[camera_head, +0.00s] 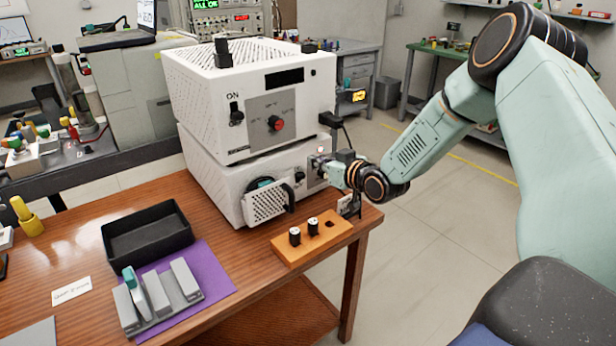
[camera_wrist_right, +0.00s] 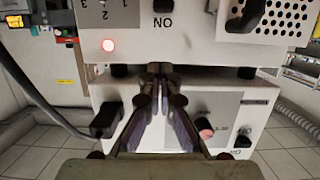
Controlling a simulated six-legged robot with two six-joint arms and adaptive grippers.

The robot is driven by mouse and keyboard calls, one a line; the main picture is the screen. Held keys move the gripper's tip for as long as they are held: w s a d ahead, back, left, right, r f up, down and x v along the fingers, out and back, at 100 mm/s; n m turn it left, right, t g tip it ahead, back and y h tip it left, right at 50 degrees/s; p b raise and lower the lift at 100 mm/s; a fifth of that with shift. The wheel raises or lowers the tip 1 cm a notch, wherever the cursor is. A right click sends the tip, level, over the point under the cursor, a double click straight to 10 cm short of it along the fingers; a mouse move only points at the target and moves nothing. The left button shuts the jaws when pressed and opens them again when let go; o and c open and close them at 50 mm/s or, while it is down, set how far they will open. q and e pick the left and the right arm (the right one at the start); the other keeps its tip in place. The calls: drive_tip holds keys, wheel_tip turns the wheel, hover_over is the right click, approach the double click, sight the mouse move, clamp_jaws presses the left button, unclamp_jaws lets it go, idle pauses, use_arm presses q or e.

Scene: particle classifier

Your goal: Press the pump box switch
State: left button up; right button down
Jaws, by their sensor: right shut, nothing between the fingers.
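Contact with the box cannot be told. My left gripper is not in view.
The upper white box (camera_head: 250,85) has a black switch and a red knob. An orange block (camera_head: 310,240) with black-and-white pieces sits in front of the lower box. A black tray (camera_head: 148,236) and a grey rack on a purple mat (camera_head: 215,270) stand further left.

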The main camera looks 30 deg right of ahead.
sight(297, 159)
drive_tip(key=x, duration=0.2)
drive_tip(key=b+x, duration=0.1)
drive_tip(key=x, duration=0.1)
drive_tip(key=shift+w+a+f, duration=0.2)
drive_tip(key=shift+w+f, duration=0.05)
drive_tip(key=shift+f, duration=0.25)
drive_tip(key=shift+s+f, duration=0.15)
drive_tip(key=shift+f, duration=0.5)
drive_tip(key=shift+s+d+f+b, duration=0.15)
drive_tip(key=shift+f+b, duration=0.3)
drive_tip(key=shift+f, duration=0.55)
